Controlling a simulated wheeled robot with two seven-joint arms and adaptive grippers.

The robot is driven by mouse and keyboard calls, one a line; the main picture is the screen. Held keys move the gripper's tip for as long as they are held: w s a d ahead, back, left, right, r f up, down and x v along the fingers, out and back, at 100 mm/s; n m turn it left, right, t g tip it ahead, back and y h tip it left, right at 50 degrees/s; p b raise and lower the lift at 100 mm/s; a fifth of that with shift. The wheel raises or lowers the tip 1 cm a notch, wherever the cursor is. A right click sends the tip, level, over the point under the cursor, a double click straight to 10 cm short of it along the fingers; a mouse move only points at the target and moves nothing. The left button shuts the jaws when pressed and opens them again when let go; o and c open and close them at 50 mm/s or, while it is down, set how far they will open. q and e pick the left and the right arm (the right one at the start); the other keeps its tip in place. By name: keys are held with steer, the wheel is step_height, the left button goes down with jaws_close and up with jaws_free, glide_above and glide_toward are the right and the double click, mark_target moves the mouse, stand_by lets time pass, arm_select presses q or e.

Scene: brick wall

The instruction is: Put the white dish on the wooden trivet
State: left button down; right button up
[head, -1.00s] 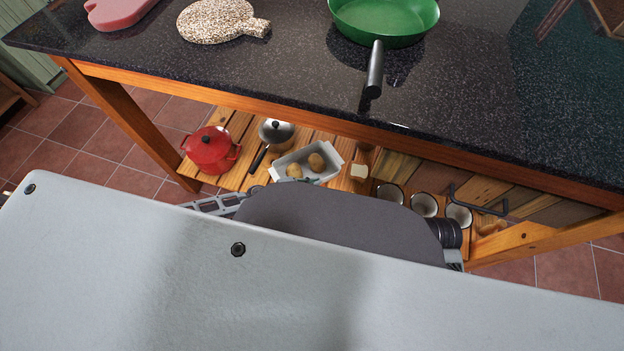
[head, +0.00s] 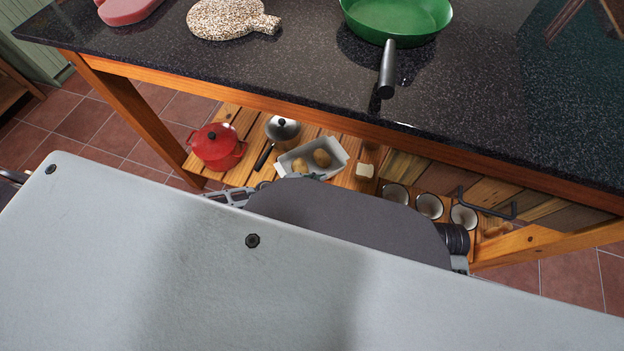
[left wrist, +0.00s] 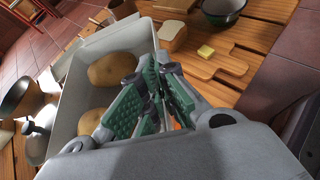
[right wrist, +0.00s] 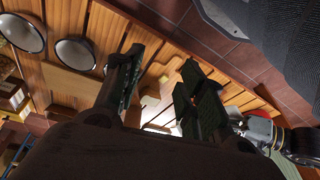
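The white dish (head: 339,152) is a rectangular oven dish with two potatoes in it, at the lower shelf under the counter. In the left wrist view the dish (left wrist: 73,100) fills the left and middle. My left gripper (left wrist: 154,68) has its green-padded fingers close together around the dish's near-right wall. It looks shut on that wall, though the fingers partly hide the contact. In the head view my arm hides most of this gripper. My right gripper (right wrist: 160,85) is open and empty, its fingers apart above the shelf. I cannot make out a wooden trivet for certain.
On the slatted shelf are a red pot (head: 217,147), a steel saucepan (head: 283,129), bread (head: 365,172) and several enamel bowls (head: 430,205). On the dark counter (head: 300,65) above are a green pan (head: 398,18) and a speckled round board (head: 228,18). The counter overhangs the shelf.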

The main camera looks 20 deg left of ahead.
mark_target(317, 196)
arm_select(q)
steer(key=shift+w, duration=0.1)
steer(key=shift+f+b, duration=0.25)
steer(key=shift+b, duration=0.05)
step_height(317, 196, down, 5)
steer(key=b, duration=0.3)
steer(key=shift+b, duration=0.3)
arm_select(e)
steer(key=shift+w+a+f+t+y, duration=0.25)
steer(key=shift+a+f+t, duration=0.1)
steer(key=shift+a+f, duration=0.15)
steer(key=shift+w+a+f+t+y, duration=0.1)
steer(key=shift+a+f+t+y, duration=0.15)
steer(key=shift+a+f+t, duration=0.15)
arm_select(q)
steer(key=shift+f, duration=0.1)
steer(key=shift+f+b, duration=0.3)
steer(key=shift+f, duration=0.05)
steer(key=shift+f+b, duration=0.65)
steer(key=shift+f, duration=0.25)
steer(key=shift+f+b, duration=0.55)
steer(key=shift+f, duration=0.2)
arm_select(e)
step_height(317, 196, down, 6)
steer(key=a+t+y, duration=0.1)
steer(key=shift+w+a+m, duration=0.3)
steer(key=shift+a, duration=0.1)
